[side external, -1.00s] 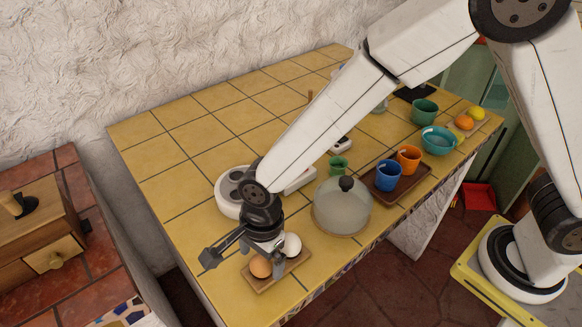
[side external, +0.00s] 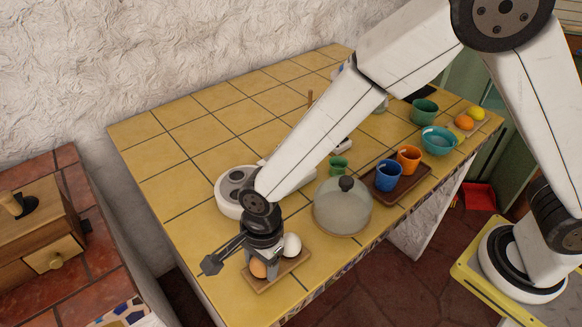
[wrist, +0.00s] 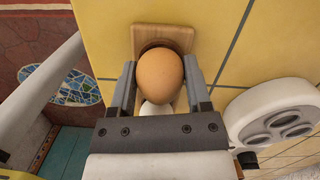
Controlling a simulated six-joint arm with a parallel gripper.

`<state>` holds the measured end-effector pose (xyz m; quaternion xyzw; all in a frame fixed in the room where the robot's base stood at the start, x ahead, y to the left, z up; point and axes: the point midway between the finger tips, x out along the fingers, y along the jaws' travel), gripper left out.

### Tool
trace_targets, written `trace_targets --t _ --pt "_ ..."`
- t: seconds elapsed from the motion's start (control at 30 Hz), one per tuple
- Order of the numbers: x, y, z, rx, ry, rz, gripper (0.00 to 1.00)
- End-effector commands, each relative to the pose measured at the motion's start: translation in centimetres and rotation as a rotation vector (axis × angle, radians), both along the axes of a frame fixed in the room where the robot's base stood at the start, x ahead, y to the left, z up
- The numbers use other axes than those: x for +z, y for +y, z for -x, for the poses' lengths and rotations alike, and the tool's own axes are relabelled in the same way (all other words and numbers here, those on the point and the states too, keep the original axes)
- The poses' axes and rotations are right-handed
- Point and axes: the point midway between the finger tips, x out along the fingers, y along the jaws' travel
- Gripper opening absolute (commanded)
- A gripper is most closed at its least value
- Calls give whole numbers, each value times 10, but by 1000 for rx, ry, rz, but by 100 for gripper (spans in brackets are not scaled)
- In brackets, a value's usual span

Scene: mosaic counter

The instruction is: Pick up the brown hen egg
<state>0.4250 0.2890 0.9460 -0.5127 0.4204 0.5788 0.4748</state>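The brown hen egg (side external: 258,268) is at the near-left end of a small wooden holder (side external: 299,260), on the counter's near corner. My gripper (side external: 262,265) points down over it and hides part of the egg. In the wrist view, the brown egg (wrist: 160,77) fills the space between my two fingers (wrist: 160,88), one on each side. They lie very close to its sides; I cannot tell whether they touch it. A white egg (side external: 292,245) rests in the holder right beside the brown one. It is mostly hidden in the wrist view.
A grey dome lid (side external: 342,208) with a dark knob stands right of the holder. A round white appliance (side external: 228,200) is behind my gripper. A tray (side external: 413,188) with blue (side external: 389,176) and orange (side external: 408,158) cups stands further right. The counter's left tiles are clear.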

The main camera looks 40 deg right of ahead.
Motion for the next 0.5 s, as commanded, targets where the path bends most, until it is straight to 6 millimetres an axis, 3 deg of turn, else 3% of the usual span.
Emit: trace_targets --t 0.5 --pt "8 0 0 0 -2 -1 29"
